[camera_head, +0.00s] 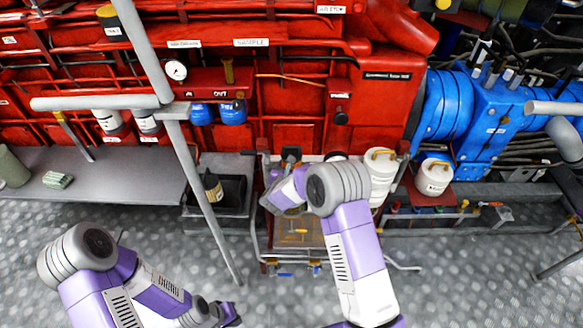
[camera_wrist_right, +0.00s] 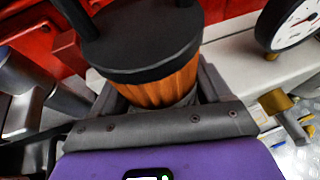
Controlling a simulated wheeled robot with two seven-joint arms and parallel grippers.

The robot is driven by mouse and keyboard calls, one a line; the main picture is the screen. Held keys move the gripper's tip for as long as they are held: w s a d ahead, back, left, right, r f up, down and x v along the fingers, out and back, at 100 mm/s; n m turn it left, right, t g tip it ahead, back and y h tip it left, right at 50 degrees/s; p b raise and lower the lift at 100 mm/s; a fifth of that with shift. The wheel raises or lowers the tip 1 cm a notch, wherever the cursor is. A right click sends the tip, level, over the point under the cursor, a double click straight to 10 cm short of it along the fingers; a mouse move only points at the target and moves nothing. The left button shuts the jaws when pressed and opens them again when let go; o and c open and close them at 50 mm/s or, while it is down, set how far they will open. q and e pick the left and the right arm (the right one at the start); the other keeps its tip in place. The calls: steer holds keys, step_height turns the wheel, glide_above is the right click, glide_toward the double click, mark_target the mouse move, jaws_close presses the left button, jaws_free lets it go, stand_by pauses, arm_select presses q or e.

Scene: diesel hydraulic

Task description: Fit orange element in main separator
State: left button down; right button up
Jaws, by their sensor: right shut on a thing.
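The orange element (camera_wrist_right: 162,90), a pleated orange cylinder with a black cap, fills the middle of the right wrist view. My right gripper (camera_wrist_right: 158,102) is shut on it, with a grey finger on each side. Its lower end is hidden by the gripper body. In the head view my right wrist hangs over the trolley, and the held element is mostly hidden there. My left gripper (camera_head: 229,315) is low in the head view, away from the machinery; its fingers are too small to judge. I cannot tell which housing is the main separator.
Two white canisters with yellow handles (camera_head: 381,170) (camera_head: 434,177) stand right of my right wrist. A wire-framed trolley (camera_head: 298,238) is below it. A grey post (camera_head: 190,165) stands between my arms. A gauge (camera_wrist_right: 292,22) is close by in the wrist view. A grey bench (camera_head: 110,178) is at left.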

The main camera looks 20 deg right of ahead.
steer(key=shift+f, duration=0.25)
steer(key=o, duration=1.1)
steer(key=shift+d, duration=0.1)
